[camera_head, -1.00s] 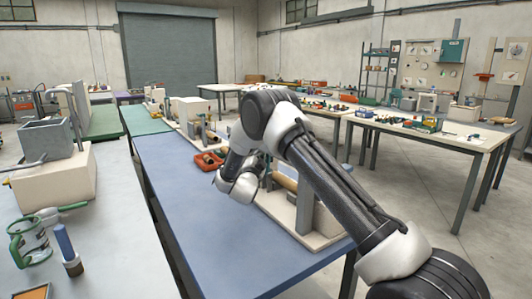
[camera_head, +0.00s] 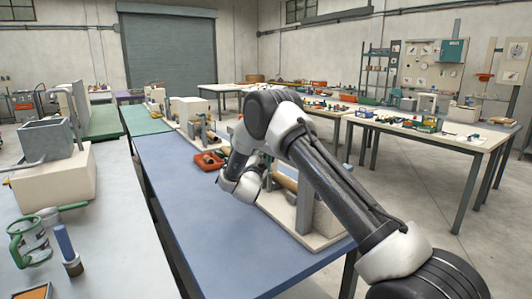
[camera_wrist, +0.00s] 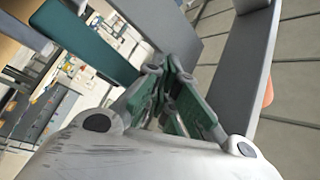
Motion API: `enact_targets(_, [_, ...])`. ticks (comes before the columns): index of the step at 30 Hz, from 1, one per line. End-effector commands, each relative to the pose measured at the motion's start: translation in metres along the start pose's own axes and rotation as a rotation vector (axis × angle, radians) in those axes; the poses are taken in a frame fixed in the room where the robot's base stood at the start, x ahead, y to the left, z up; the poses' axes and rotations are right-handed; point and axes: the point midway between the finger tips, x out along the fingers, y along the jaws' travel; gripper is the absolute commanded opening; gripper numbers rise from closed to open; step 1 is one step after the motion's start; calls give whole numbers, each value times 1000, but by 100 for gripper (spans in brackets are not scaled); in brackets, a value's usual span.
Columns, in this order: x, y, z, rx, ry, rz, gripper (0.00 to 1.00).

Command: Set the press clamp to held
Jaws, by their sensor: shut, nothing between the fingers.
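The winder (camera_head: 300,220) stands on the blue table, with a pale base, grey uprights and a tan roller (camera_head: 285,182). My arm hides much of it. I cannot make out the press clamp for certain or tell its setting. In the wrist view, my gripper (camera_wrist: 168,78) has green fingers, shut and empty. A grey upright bar (camera_wrist: 248,70) is close to the right of the fingers and a teal bar (camera_wrist: 85,40) is to their left. I cannot tell whether the fingers touch either. The fingertips are hidden in the head view.
A red tray (camera_head: 208,160) with small parts lies left of my wrist on the blue table (camera_head: 190,215). The table's near part is clear.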

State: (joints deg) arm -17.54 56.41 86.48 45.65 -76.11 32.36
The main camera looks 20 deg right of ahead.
Motion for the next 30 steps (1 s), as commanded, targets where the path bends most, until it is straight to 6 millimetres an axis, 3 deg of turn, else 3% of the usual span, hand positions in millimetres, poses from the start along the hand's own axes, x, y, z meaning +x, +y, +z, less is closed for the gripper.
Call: enact_targets(30, [9,6,-6,0,0,0,0])
